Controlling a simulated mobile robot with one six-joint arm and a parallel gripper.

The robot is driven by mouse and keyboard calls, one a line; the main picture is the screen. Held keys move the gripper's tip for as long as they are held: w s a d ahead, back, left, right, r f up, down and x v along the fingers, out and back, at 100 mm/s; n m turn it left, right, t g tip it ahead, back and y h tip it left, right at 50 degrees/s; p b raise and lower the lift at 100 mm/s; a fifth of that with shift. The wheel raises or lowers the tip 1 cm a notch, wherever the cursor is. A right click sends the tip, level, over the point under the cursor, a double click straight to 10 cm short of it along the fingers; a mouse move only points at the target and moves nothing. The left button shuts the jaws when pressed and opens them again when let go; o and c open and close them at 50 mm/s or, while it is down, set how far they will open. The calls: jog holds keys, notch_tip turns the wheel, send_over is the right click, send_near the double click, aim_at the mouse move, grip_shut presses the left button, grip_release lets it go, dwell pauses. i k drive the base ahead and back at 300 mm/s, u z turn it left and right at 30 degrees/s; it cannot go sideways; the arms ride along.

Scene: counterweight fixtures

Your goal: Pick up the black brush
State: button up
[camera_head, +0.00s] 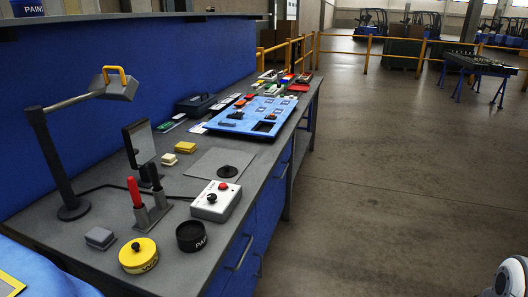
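A small grey stand (153,216) on the near left part of the workbench holds two upright tools. One has a black handle (154,176) and looks like the black brush, but its working end is hidden in the stand. The other has a red handle (134,190) and stands just left of it. My gripper is not in view; a white and dark rounded part, likely of my arm, shows at the bottom right corner.
Near the stand on the grey workbench (178,264) are a yellow round tin (138,257), a black round tin (190,238), a box with a red button (215,201) and a desk lamp (68,160). A mirror-like panel (139,142) stands behind.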

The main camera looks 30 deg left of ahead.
aim_at(153, 170)
jog(key=i, duration=1.95)
jog(key=u, duration=3.4)
jog(key=i, duration=1)
jog(key=z, duration=0.1)
